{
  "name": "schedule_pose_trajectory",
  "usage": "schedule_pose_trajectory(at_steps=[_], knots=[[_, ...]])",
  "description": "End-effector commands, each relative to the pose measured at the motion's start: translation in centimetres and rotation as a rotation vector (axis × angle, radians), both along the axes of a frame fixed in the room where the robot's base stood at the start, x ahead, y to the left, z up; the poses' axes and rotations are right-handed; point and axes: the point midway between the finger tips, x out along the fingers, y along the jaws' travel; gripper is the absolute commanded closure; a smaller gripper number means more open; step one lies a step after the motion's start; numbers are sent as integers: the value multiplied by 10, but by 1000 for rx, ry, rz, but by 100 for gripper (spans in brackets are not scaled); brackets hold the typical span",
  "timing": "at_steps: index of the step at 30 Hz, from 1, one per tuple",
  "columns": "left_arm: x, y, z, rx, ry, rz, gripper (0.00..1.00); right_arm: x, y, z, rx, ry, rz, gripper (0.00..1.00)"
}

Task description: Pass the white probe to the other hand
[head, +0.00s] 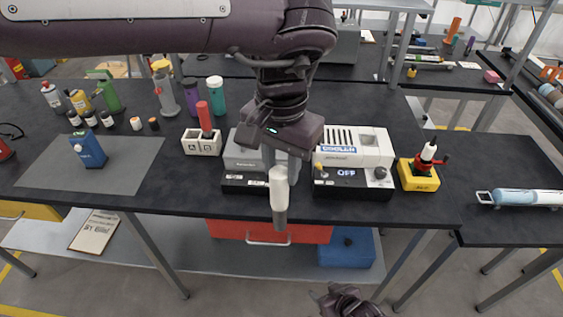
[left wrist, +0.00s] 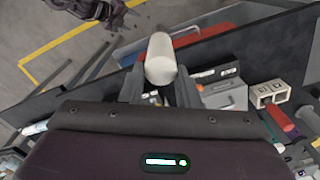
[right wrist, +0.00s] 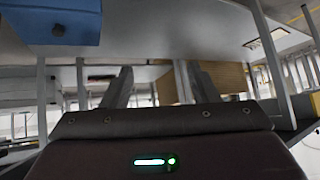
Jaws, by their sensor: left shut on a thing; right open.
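The white probe (head: 279,190) has a white upper body and a grey lower end. It hangs roughly upright in front of the bench's front edge in the head view. My left gripper (head: 274,166) is shut on it from above. In the left wrist view the probe's rounded white end (left wrist: 160,60) sits between the fingers of my left gripper (left wrist: 160,88). My right gripper (head: 340,300) is low at the bottom edge of the head view, apart from the probe. In the right wrist view my right gripper (right wrist: 155,85) is open with nothing between its fingers.
The black bench (head: 150,190) holds a grey device, a white device (head: 355,147) with an OFF display, a yellow block (head: 417,175), a two-slot holder (head: 201,142) and several bottles. A red drawer (head: 270,232) and blue box (head: 347,248) are below. Floor in front is clear.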

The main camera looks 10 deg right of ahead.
Motion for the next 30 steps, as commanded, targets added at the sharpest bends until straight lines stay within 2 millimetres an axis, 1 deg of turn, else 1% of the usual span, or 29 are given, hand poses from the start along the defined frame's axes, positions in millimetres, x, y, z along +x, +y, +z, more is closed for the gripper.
schedule_pose_trajectory(at_steps=[1,3,5,6,8,9,11,12,14,15,18,22,25,30], knots=[[0,0,0,-1,-1,0,97,-15,-6,-25,-20,50,-16,46],[0,0,0,-1,-1,0,97,-38,-15,-55,-51,114,-31,46],[0,0,0,-1,-1,0,97,-59,-21,-80,-77,169,-41,46],[0,0,0,-1,-1,0,97,-75,-24,-95,-94,207,-47,46],[0,0,0,-1,-1,0,97,-98,-29,-117,-119,263,-54,46],[0,0,0,-1,-1,0,97,-115,-32,-131,-135,303,-56,46],[0,0,0,-1,-1,0,97,-142,-35,-149,-159,360,-58,46],[0,0,0,-1,-1,0,97,-160,-37,-161,-175,398,-58,46],[0,0,0,-1,-1,0,97,-187,-39,-175,-195,452,-56,46],[0,0,0,-1,-1,0,97,-203,-40,-183,-209,484,-54,46],[0,0,0,-1,-1,0,97,-239,-41,-197,-234,554,-45,46],[0,0,0,0,0,0,97,-271,-42,-208,-259,616,-35,46],[0,0,0,0,0,0,97,-284,-42,-211,-266,640,-30,46],[0,0,0,0,0,0,97,-288,-42,-212,-271,648,-27,46]])
